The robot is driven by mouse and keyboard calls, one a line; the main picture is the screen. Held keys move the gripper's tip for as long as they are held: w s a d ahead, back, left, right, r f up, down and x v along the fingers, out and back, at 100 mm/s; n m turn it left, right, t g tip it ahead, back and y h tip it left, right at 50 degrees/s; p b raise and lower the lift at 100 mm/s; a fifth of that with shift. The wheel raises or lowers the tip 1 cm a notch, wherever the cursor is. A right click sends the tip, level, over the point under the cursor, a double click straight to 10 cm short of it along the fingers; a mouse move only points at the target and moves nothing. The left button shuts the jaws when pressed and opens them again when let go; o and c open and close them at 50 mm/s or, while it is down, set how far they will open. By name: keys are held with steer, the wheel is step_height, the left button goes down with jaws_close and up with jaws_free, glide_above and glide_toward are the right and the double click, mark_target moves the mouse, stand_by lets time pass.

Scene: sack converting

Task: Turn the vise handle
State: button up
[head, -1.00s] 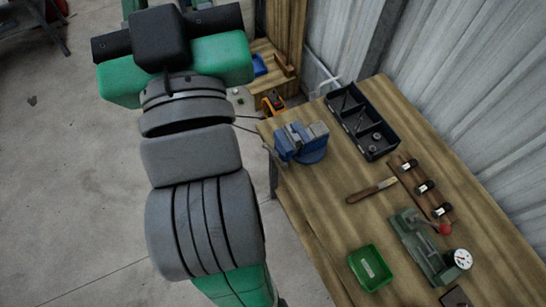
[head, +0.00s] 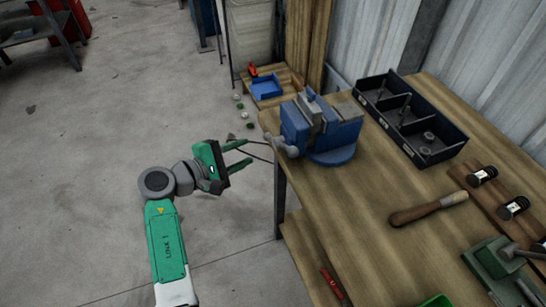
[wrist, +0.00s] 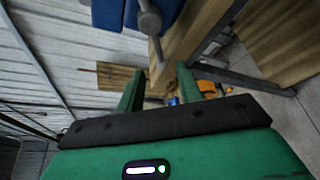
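A gap shows between fingertips and handle. In the wrist view the vise (wrist: 112,12) is at the top, and the handle bar (wrist: 152,30) hangs down toward the space between my open fingers (wrist: 160,76). Nothing is held.
A black divided tray (head: 410,118) stands right of the vise. A wooden-handled tool (head: 428,208) lies in front of it. A blue bin (head: 266,88) sits on a low wooden surface behind. The floor (head: 100,130) left of my arm is open.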

mark_target(269, 141)
steer(key=b+x, duration=0.3)
steer(key=x, duration=0.4)
steer(key=shift+a, duration=0.1)
steer(key=shift+w+d, duration=0.35)
jaws_close()
